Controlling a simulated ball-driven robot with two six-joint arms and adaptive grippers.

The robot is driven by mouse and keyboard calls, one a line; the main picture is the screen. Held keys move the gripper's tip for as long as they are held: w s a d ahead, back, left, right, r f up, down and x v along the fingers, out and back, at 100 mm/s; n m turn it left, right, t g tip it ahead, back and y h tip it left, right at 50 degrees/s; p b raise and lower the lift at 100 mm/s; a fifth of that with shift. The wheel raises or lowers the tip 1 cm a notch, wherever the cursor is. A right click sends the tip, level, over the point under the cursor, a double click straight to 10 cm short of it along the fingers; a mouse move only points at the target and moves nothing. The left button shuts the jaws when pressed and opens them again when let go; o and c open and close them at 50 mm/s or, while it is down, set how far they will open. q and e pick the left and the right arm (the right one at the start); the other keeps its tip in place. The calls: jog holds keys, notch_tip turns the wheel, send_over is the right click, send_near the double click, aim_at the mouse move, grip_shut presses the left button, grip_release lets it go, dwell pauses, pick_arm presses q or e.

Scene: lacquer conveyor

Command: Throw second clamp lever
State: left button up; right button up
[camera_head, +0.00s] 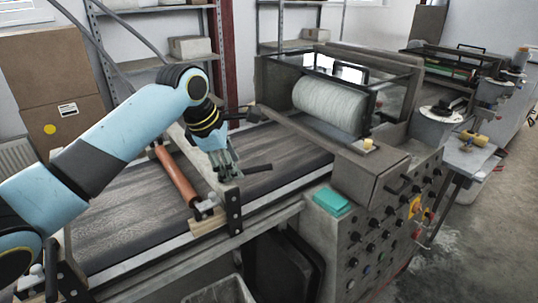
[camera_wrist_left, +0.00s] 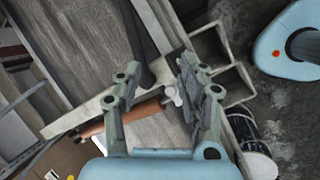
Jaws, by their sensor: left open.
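My left gripper (camera_head: 231,176) is over the near edge of the conveyor, pointing down, with its fingers apart and nothing held. The roller (camera_wrist_left: 130,114) and pale knob (camera_wrist_left: 172,96) also show in the left wrist view. My right gripper is not seen.
The grey belt (camera_head: 125,220) runs under my arm. A machine housing with a white roll (camera_head: 330,104) and a control panel (camera_head: 385,222) stands to the right. A teal block (camera_head: 331,202) lies on the housing ledge. Cardboard boxes (camera_head: 50,85) are stacked at the left.

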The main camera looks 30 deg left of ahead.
aim_at(256, 167)
pick_arm(q)
jog(key=w+r+n, duration=0.3)
jog(key=w+r, duration=0.1)
jog(key=r, duration=0.1)
jog(key=shift+n, duration=0.3)
jog(key=p+x, duration=0.1)
jog(key=x, duration=0.9)
jog(key=shift+d+f, duration=0.1)
jog(key=shift+f, duration=0.3)
grip_shut()
